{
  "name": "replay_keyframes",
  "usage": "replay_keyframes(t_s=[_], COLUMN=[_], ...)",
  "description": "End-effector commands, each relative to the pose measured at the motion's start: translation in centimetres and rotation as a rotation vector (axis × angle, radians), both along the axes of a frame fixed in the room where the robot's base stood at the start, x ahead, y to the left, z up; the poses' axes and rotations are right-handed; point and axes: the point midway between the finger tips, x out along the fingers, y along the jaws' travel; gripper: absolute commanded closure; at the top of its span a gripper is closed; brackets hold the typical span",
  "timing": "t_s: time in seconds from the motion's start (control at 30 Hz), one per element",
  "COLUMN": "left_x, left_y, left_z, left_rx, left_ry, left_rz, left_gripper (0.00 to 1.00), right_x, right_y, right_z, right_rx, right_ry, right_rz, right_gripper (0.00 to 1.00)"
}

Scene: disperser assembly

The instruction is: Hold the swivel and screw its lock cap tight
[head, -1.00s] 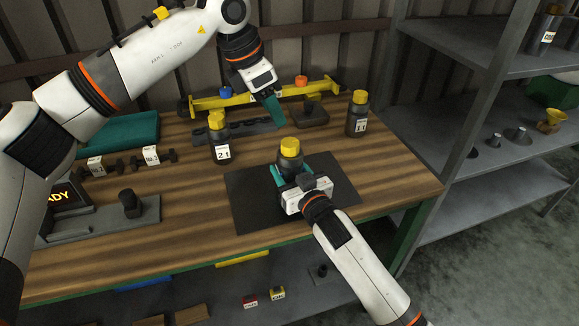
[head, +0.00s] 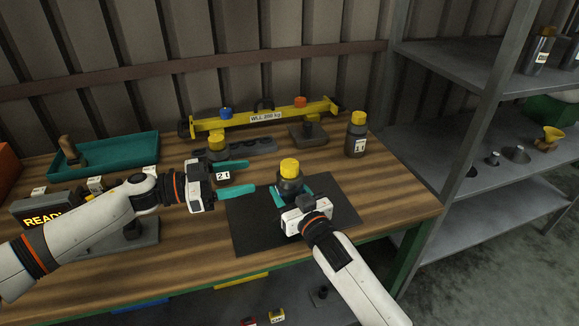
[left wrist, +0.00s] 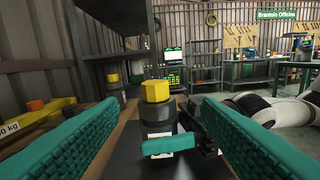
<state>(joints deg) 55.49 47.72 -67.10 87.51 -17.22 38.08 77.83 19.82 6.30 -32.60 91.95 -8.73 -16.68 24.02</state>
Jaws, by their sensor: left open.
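The swivel (head: 290,185) is a dark upright body with a yellow lock cap (head: 289,167) on top, over the black mat. My right gripper (head: 292,193) has its teal fingers around the body from the front and is shut on it. My left gripper (head: 251,175) is open and empty, to the left of the swivel, fingers pointing right toward it. In the left wrist view the swivel (left wrist: 158,122) and its hexagonal yellow cap (left wrist: 155,91) stand upright ahead, between my two left fingers, not touched. A teal right finger crosses the swivel's lower front.
A dark bottle-like unit with a yellow cap (head: 217,145), labelled 2 t, is partly hidden behind my left gripper. A similar 1 t unit (head: 356,137) stands right. A yellow beam (head: 261,116) lies behind. The black mat (head: 248,237) is otherwise bare in front.

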Motion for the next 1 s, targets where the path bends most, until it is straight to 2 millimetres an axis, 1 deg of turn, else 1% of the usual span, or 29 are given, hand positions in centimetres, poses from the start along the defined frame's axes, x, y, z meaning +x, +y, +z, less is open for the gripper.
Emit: replay_keyframes(t_s=[0.07,0.17,0.27,0.6,0.7,0.83,1.0], left_x=[0.1,0.4,0.8,2.9,3.4,3.8,3.9], left_y=[0.4,-0.1,-1.4,-7.9,-9.2,-10.3,-10.8], left_z=[-0.4,-0.4,-0.5,-0.4,-0.4,-0.4,-0.4], left_rx=[-0.026,-0.041,-0.042,-0.039,-0.038,-0.037,-0.036], left_ry=[0.061,0.090,0.091,0.086,0.086,0.086,0.085], left_rz=[0.025,0.037,0.035,0.033,0.034,0.036,0.035], left_gripper=[0.42,0.42,0.42,0.42,0.42,0.42,0.42], right_x=[0.0,0.0,0.0,0.0,0.0,0.0,0.0], right_y=[0.0,0.1,0.1,0.1,0.1,0.1,0.1], right_z=[0.0,0.0,0.0,0.0,0.0,0.0,0.0], right_rx=[0.000,0.000,0.000,0.000,0.000,0.000,0.001], right_ry=[0.000,0.000,0.000,0.000,0.000,0.000,0.000], right_rz=[0.001,0.001,0.001,0.001,0.001,0.001,0.001], right_gripper=[0.85,0.85,0.85,0.85,0.85,0.85,0.85])
